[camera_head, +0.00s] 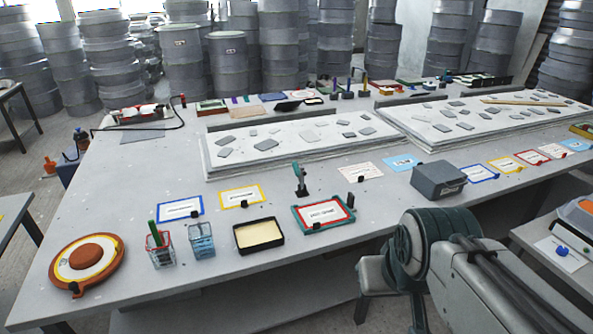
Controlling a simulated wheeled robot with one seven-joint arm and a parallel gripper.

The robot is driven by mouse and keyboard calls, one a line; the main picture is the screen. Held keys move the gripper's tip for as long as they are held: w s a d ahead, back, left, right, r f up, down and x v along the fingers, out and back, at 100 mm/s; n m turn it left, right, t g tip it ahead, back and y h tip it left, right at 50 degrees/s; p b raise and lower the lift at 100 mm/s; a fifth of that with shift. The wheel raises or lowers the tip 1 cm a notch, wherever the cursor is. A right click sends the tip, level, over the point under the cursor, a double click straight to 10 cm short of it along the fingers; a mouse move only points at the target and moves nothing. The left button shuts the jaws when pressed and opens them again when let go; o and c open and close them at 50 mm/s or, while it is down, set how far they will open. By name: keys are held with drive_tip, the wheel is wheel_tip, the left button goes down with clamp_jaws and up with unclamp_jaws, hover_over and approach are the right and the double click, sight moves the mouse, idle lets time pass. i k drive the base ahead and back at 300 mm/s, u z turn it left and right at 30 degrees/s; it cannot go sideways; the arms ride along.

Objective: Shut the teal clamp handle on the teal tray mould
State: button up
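A small dark clamp part (350,201) stands at the tray's right edge. My gripper (390,318) is at the lower right, nearer to me than the tray and apart from it. Its two dark fingers look spread with a gap and nothing between them. The arm partly hides the hand.
A grey box (438,180) stands to the right. White slabs (290,163) lie behind.

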sight(295, 168)
drive_tip(key=z, duration=0.5)
drive_tip(key=i, duration=0.75)
drive_tip(key=z, duration=0.4)
drive_tip(key=i, duration=1.25)
drive_tip(key=u, duration=0.65)
